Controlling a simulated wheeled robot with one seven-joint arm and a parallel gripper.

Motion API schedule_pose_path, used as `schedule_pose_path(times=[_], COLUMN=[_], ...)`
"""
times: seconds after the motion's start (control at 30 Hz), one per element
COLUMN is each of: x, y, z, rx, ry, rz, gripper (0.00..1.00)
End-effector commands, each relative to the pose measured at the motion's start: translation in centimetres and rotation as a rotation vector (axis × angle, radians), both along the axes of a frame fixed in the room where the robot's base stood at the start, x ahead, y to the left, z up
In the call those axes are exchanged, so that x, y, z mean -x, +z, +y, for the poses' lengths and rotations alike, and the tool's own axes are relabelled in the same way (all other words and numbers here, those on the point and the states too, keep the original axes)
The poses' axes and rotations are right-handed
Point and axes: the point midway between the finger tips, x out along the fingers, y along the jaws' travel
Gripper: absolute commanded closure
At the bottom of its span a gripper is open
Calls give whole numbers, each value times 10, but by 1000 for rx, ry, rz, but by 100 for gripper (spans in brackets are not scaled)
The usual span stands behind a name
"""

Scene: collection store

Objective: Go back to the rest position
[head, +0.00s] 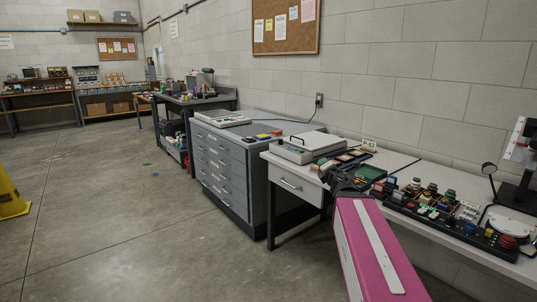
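My arm shows at the lower right of the head view as a pink and white link with a dark joint at its far end, over the front of the white worktable (285,181). The fingers of my gripper cannot be made out, so its opening and anything in it are hidden. The task names no other object.
Small parts crowd the worktable, with a grey case (308,147), a green tray (370,173) and a black rack (440,215). A grey drawer cabinet (222,172) stands beyond. A yellow floor sign (10,195) is at left.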

Motion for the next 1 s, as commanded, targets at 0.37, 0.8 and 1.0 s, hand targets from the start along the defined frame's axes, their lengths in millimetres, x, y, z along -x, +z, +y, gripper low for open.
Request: schedule_pose_path(times=[0.37,0.8,1.0], x=[35,168,190], y=[-152,-313,-324], z=[-52,19,38], rx=[-924,-1544,-1583], ry=[-696,-1552,-1688], rz=[326,889,991], gripper=[64,64,64])
